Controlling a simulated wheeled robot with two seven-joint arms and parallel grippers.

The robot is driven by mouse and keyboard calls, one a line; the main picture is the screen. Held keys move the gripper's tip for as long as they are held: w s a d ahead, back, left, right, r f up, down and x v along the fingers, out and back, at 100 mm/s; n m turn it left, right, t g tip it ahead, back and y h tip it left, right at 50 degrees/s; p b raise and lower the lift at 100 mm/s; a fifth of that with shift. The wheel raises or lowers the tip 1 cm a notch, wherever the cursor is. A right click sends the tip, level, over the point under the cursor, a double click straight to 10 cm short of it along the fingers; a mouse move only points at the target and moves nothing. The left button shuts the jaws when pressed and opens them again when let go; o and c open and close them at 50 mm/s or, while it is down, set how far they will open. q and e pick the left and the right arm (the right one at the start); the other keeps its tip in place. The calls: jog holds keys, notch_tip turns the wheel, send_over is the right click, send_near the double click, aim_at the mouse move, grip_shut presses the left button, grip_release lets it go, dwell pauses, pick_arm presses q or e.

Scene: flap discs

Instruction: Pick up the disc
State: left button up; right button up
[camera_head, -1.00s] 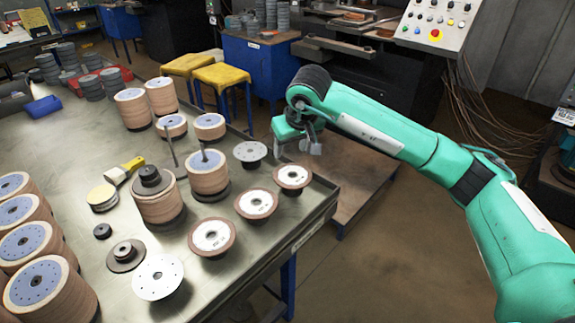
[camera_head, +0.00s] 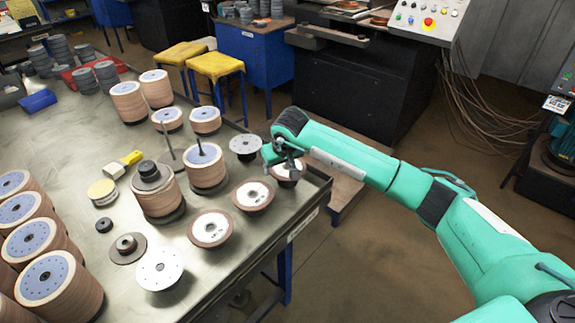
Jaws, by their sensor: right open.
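Three flap discs with brown rims and white labelled centres stand in a row near the table's right edge. The nearest disc (camera_head: 211,228) and the middle disc (camera_head: 253,196) are in plain view. The far disc (camera_head: 287,174) is partly hidden by my right gripper (camera_head: 289,163), which is over it with its fingers pointing down. The right gripper is open; I cannot tell whether its fingers touch the disc. A plain grey disc (camera_head: 246,145) stands just left of the gripper. A pale perforated disc (camera_head: 159,269) stands at the front. My left gripper is not in view.
Tall disc stacks stand on the metal table (camera_head: 120,210), one with an upright rod (camera_head: 168,142). More stacks (camera_head: 45,277) line the left front. A yellow-handled tool (camera_head: 123,164) lies mid-table. Yellow stools (camera_head: 216,67) and a blue cabinet (camera_head: 255,60) stand behind.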

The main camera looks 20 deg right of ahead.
jog(key=shift+f, duration=0.1)
jog(key=shift+c, duration=0.2)
jog(key=c, duration=0.7)
jog(key=shift+c, duration=0.2)
